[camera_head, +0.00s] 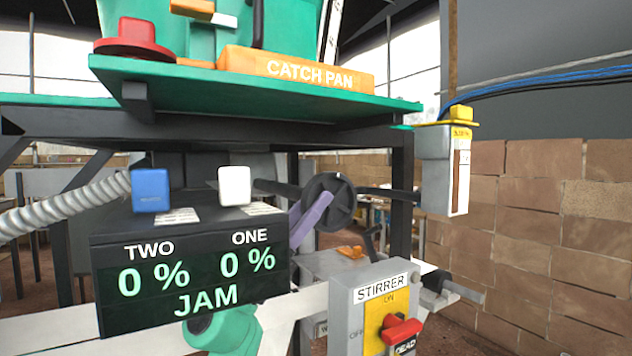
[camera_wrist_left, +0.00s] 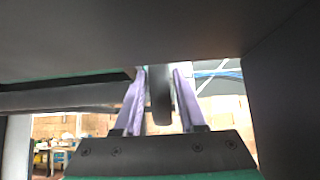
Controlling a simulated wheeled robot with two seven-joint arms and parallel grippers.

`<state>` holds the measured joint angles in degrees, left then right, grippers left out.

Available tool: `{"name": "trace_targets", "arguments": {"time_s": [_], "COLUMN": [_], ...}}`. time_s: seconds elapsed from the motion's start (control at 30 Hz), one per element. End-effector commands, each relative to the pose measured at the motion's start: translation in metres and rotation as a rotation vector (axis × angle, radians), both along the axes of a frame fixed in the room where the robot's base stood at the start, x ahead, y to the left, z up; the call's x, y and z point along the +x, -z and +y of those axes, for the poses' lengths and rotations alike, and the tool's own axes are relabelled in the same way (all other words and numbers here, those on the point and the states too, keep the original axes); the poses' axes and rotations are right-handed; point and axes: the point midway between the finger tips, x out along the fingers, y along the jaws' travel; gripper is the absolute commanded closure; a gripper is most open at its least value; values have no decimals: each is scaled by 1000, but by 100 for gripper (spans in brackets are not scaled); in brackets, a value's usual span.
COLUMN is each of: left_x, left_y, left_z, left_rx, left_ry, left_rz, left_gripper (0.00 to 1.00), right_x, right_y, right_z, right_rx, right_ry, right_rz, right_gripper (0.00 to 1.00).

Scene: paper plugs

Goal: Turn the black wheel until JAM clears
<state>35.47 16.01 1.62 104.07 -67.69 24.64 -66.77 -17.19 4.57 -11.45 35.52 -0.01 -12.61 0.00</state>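The black wheel (camera_head: 343,205) sits on a dark horizontal shaft under the green deck, in the middle of the head view. The display box (camera_head: 190,262) in front reads TWO 0 %, ONE 0 % and JAM in green. My left gripper (camera_head: 314,208) has its purple fingers at the left side of the wheel. In the left wrist view, the fingers stand either side of the dark wheel rim (camera_wrist_left: 160,95), with narrow gaps showing, so they look open around it. The display box hides part of my left gripper and arm. My right gripper is not in view.
A STIRRER switch box (camera_head: 342,310) with a red handle stands at front right. The green deck (camera_head: 390,104) overhangs the wheel. A grey box (camera_head: 434,170) stands right of it.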

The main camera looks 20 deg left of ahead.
Motion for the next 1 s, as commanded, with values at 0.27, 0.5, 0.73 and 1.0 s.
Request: {"name": "trace_targets", "arguments": {"time_s": [0.27, 0.5, 0.73, 1.0], "left_x": [8, 8, 8, 7], "left_y": [-9, -9, -8, -3], "left_z": [-7, -7, -7, -6], "left_rx": [1, 1, -1, -29], "left_ry": [1, 0, 1, 1], "left_rz": [0, 1, -3, -33], "left_gripper": [60, 100, 100, 100], "right_x": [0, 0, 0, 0], "right_y": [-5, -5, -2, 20], "right_z": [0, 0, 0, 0], "right_rx": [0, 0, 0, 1], "right_ry": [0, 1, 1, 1], "right_rz": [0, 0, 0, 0], "right_gripper": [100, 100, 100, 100]}}
